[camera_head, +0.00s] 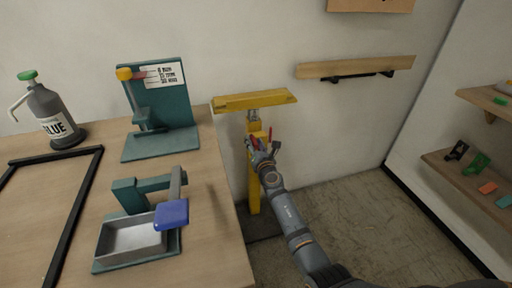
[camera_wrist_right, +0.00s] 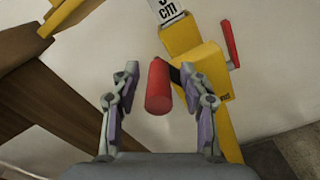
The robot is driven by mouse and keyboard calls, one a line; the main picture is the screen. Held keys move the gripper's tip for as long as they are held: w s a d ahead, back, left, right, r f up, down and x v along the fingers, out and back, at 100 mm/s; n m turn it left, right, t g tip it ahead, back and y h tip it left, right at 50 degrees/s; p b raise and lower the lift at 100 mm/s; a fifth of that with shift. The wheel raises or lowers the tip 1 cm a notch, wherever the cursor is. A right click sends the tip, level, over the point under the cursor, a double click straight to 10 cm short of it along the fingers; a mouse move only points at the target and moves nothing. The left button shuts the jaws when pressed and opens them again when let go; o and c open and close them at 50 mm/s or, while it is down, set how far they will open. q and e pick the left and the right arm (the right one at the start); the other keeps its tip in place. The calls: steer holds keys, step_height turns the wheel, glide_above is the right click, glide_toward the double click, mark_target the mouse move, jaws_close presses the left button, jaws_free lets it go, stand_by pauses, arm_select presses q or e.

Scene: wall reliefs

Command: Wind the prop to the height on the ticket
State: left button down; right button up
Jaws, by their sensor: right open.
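The yellow prop (camera_head: 254,190) stands upright beside the bench, with a flat yellow head bar (camera_head: 255,99) on top. In the wrist view its yellow post (camera_wrist_right: 209,80) carries a red cylindrical crank handle (camera_wrist_right: 158,86) on a dark arm and a red bar (camera_wrist_right: 231,43) on its far side. My left gripper is out of view.
The wooden bench (camera_head: 212,240) at left holds a glue bottle (camera_head: 54,117), a teal stand (camera_head: 160,112), a tray device (camera_head: 132,238) and a black frame (camera_head: 71,219). A wooden wall rail (camera_head: 355,67) hangs right of the prop. Shelves (camera_head: 463,177) stand far right; floor is clear.

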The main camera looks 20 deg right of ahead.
steer(key=shift+a+f+n+b, duration=0.35)
steer(key=shift+a+f+n, duration=0.2)
steer(key=shift+n, duration=0.25)
steer(key=s+a+f+n, duration=0.3)
steer(key=s+n, duration=0.2)
steer(key=s, duration=0.5)
steer(key=s+d+f+m+g+p, duration=0.2)
steer(key=s+f+m+g+p, duration=0.1)
steer(key=s+f+m, duration=0.4)
steer(key=s+d+f+m+g+h+p, duration=0.1)
steer(key=s+d+f+m+g+p, duration=0.1)
steer(key=s+f+m+p, duration=0.3)
step_height(320, 180, down, 7)
steer(key=s+m+g, duration=0.1)
steer(key=m, duration=0.2)
steer(key=shift+s+d+p, duration=0.25)
steer(key=shift+s+p, duration=0.1)
steer(key=shift+s, duration=0.05)
steer(key=shift+r, duration=0.15)
